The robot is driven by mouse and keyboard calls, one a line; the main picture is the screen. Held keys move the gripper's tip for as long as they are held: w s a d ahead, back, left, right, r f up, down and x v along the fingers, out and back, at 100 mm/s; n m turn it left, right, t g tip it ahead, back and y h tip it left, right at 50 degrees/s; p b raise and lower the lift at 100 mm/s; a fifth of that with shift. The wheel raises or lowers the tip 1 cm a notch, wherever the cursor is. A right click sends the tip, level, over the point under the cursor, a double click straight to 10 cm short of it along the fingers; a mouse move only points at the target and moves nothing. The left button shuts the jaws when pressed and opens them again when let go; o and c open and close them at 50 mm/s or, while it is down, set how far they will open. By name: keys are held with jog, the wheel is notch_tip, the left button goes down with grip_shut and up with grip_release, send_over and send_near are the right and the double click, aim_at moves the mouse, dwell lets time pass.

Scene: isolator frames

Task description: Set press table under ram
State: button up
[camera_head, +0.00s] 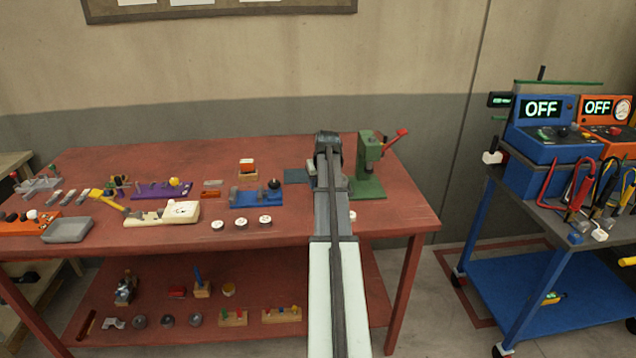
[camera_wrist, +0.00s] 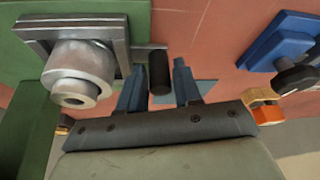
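The green press (camera_head: 370,165) with a red lever stands at the right of the bench, beside my arm. In the wrist view its green base (camera_wrist: 40,30) shows at the left. A grey metal table (camera_wrist: 118,28) with a square edge lies on it, partly covered by a round silver ram-like part (camera_wrist: 78,72). A black cylindrical handle (camera_wrist: 159,73) sticks out at the table's side. My gripper (camera_wrist: 158,80) is open, its two blue-grey fingers on either side of the handle, with gaps visible. In the head view my arm hides the fingertips and the press table.
A flat blue-grey plate (camera_head: 296,176) lies left of my arm. A blue fixture (camera_head: 257,197) with a black knob and an orange-topped block (camera_head: 247,168) stand further left. Several white-topped discs lie near the front edge. A blue instrument cart (camera_head: 525,205) stands at the right.

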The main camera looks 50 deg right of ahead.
grip_shut()
dwell(0.4)
jog(key=s+d, duration=0.5)
jog(key=shift+d, duration=0.1)
grip_release()
jog(key=shift+r, duration=0.1)
